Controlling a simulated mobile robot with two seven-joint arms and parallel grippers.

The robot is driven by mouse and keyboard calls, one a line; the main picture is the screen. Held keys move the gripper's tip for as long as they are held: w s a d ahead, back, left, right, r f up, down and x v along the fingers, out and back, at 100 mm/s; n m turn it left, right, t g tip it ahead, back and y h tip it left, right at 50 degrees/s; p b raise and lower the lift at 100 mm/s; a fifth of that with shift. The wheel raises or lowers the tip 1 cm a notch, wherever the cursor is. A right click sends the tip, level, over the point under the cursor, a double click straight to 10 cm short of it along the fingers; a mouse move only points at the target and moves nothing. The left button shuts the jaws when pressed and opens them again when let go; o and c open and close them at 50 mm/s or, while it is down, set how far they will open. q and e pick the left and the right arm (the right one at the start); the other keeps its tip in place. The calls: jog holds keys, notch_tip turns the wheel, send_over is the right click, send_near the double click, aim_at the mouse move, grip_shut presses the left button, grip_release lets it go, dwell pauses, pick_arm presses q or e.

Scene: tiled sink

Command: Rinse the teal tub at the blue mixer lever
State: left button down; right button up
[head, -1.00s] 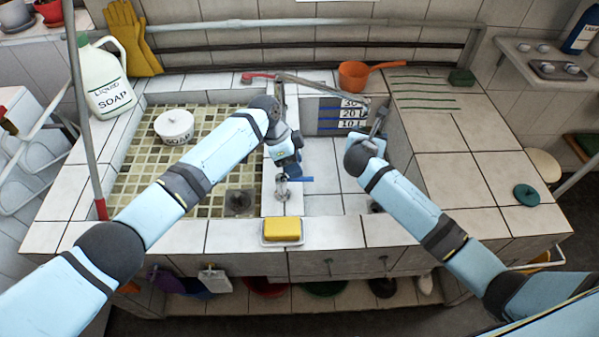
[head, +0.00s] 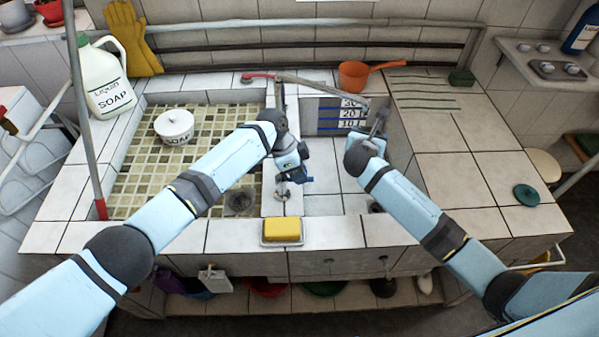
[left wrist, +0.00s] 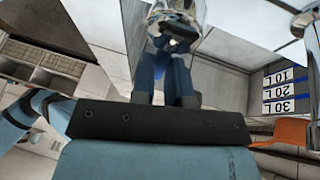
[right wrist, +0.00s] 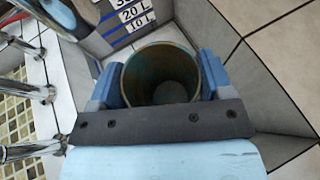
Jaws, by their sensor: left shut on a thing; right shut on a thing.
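The teal tub (right wrist: 160,88) stands between the two blue fingers of my right gripper (right wrist: 160,70), its round, dark mouth facing the right wrist camera. In the head view my right gripper (head: 376,130) is over the right basin and its arm hides the tub. My left gripper (head: 297,177) is low at the chrome mixer (head: 282,192) on the divider between the basins. It is shut on the blue mixer lever, which its fingers mostly hide. The left wrist view shows the fingers close together beside shiny chrome (left wrist: 175,25). I see no clear water stream.
A yellow sponge (head: 283,229) in a dish sits on the front ledge. An orange dipper (head: 354,75) is on the back ledge. A soap jug (head: 108,85) stands at left. The right counter is mostly clear.

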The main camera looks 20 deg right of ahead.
pick_arm(q)
jog(key=shift+s+a+m+g+y, duration=0.1)
jog(key=shift+s+m+g+y, duration=0.2)
jog(key=shift+m, duration=0.55)
jog(key=shift+s+a+m+g+y, duration=0.1)
jog(key=shift+s+m+g+y, duration=0.2)
jog(key=shift+m, duration=0.55)
jog(key=shift+r, duration=0.1)
jog(key=c, duration=1.1)
grip_release()
jog(key=v, duration=1.2)
jog(key=shift+s+a, duration=0.1)
jog(key=shift+s, duration=0.1)
